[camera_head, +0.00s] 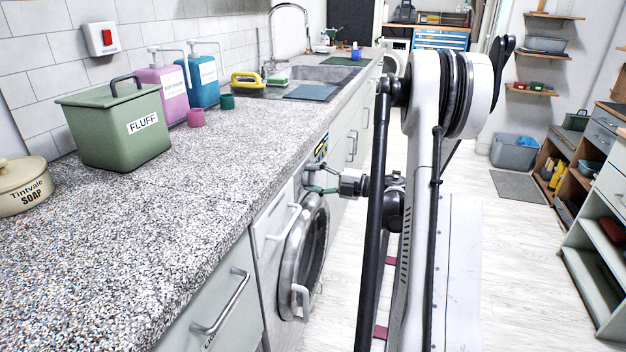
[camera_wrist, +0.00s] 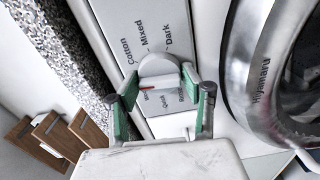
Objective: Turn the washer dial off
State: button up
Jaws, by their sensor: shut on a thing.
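The washer (camera_head: 271,233) stands under the counter, its round glass door (camera_head: 308,250) shut. In the wrist view its dial (camera_wrist: 159,66) is pale grey and round with a raised grip bar and a small red mark. Words such as Cotton, Mixed, Dark and Quick are printed around it; some lower words are partly hidden. My gripper (camera_wrist: 162,88) has its green-padded fingers on both sides of the dial, shut on it. In the head view my gripper (camera_head: 318,180) reaches the washer's front panel from the right, and the dial is hidden there.
The washer door's metal rim (camera_wrist: 240,75) is close beside my gripper in the wrist view. The speckled counter (camera_head: 200,200) runs above the washer, with a green FLUFF box (camera_head: 118,135) on it. A drawer handle (camera_head: 225,305) sticks out nearby.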

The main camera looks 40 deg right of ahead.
jog(key=shift+n, duration=0.5)
jog(key=o, duration=1)
jog(key=shift+o, duration=0.2)
jog(key=v, duration=1.2)
